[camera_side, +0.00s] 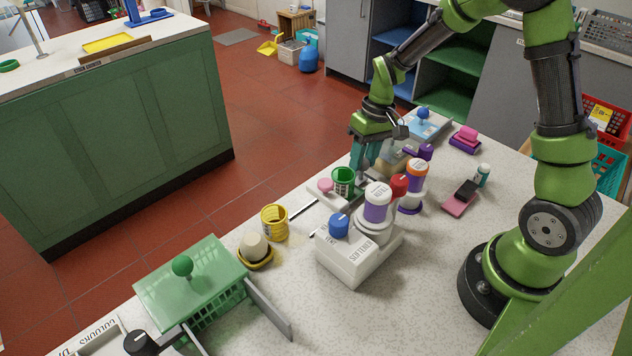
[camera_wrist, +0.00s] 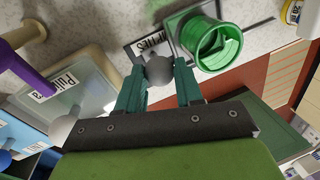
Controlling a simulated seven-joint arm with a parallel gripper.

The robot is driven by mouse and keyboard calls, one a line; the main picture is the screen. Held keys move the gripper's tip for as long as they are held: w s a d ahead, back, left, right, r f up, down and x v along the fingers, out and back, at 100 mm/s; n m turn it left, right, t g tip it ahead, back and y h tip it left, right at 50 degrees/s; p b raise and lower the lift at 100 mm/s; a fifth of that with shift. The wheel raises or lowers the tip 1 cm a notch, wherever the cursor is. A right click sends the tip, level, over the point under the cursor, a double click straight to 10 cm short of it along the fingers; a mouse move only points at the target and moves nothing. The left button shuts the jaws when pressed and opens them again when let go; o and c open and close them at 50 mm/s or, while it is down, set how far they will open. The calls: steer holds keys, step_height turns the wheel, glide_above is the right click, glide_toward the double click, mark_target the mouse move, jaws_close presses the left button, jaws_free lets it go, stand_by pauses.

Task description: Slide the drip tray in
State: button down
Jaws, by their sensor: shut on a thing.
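My gripper (camera_wrist: 160,84) is shut on a round grey knob (camera_wrist: 158,69) in the wrist view. The knob stands against a pale labelled plate (camera_wrist: 137,50) that looks like part of the drip tray; the lettering is upside down and hard to read. A green ribbed cup (camera_wrist: 212,46) is right beside the knob and seems to rest on a dark-edged square holder. In the side view my gripper (camera_side: 361,178) points down, just right of the green cup (camera_side: 343,178). The knob and most of the tray are hidden there by the fingers and nearby things.
A white softener dispenser (camera_side: 358,258) with purple and blue tops stands in front of my gripper. A pink knob (camera_side: 325,185) is left of the cup. A yellow cup (camera_side: 274,222), an egg-shaped thing (camera_side: 254,247) and a green lidded basket (camera_side: 192,276) stand further left.

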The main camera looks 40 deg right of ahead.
steer(key=a, duration=0.9)
steer(key=shift+a, duration=0.25)
steer(key=c, duration=1)
jaws_free()
steer(key=shift+a, duration=0.1)
steer(key=shift+c, duration=0.2)
steer(key=shift+d+r, duration=0.1)
steer(key=shift+d, duration=0.1)
steer(key=shift+r, duration=0.35)
steer(key=d+r, duration=0.3)
steer(key=r, duration=1.2)
steer(key=shift+s+r, duration=0.35)
steer(key=shift+d, duration=0.1)
